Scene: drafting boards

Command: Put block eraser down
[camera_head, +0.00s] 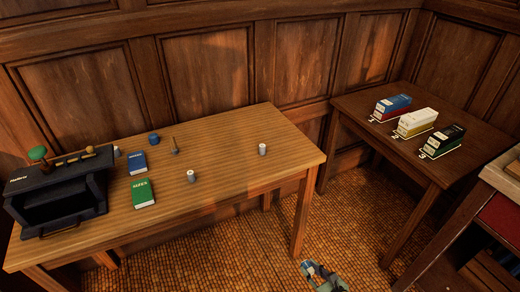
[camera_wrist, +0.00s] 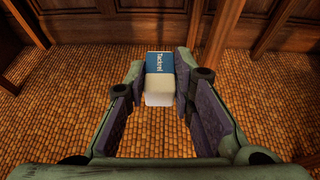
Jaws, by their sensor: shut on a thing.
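The block eraser (camera_wrist: 160,78) is white with a blue printed sleeve and shows in the wrist view between the fingertips of my gripper (camera_wrist: 160,82). The gripper is shut on it, with a finger on each side, and holds it out over the tiled floor. In the head view my gripper (camera_head: 314,270) is at the bottom edge, in front of the light wooden table (camera_head: 215,165) and lower right of its near corner. The eraser is too small there to make out clearly.
The light table bears a black case (camera_head: 60,190), a blue box (camera_head: 138,162), a green box (camera_head: 143,193) and small cylinders. Its right part is mostly clear. A darker table (camera_head: 365,120) at right bears three boxes (camera_head: 415,122) on marked spots. A shelf (camera_head: 500,180) stands far right.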

